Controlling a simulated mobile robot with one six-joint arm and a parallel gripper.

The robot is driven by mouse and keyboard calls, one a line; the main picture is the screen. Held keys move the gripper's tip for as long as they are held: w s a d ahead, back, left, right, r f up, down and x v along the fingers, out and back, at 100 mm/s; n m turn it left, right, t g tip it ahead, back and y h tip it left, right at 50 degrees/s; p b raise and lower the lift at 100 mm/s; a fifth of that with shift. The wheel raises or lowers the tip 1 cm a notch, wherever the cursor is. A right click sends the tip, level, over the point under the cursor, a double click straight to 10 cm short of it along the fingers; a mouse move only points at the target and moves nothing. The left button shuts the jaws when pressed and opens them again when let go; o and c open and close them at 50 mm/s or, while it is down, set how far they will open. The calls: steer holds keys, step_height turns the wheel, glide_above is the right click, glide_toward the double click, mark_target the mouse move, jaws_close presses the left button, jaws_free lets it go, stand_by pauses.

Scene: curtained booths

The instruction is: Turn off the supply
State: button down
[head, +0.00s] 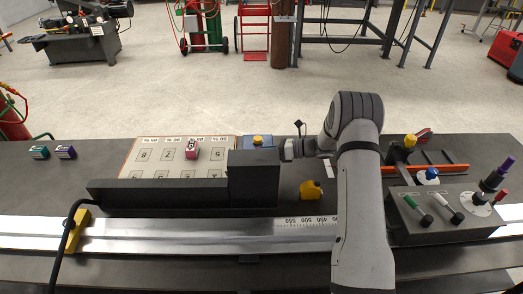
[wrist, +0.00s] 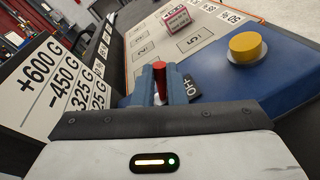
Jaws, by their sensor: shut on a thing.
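A blue supply box (wrist: 215,68) with a round yellow button (wrist: 245,47) on top fills the right of the wrist view. A small red switch lever (wrist: 159,72) stands up between my fingertips. My gripper (wrist: 160,90) is shut on it. A dark label (wrist: 191,86) with white letters, partly hidden, lies just right of the fingers. In the head view, the box (head: 262,137) and its yellow button show behind a black block (head: 254,178). My gripper (head: 288,149) is at the box's right side there, and the red lever is hidden.
A numbered board (head: 150,154) with a pink block (head: 192,149) lies left of the box. A yellow block (head: 311,190) sits near my arm. A grey control box (head: 445,226) with green and white levers stands right. A metal rail (head: 180,232) runs along the front.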

steer(key=shift+d, duration=0.2)
steer(key=c, duration=1.7)
jaws_free()
steer(key=shift+o, duration=1.1)
steer(key=b+v, duration=0.1)
steer(key=v, duration=0.6)
steer(key=shift+d, duration=0.4)
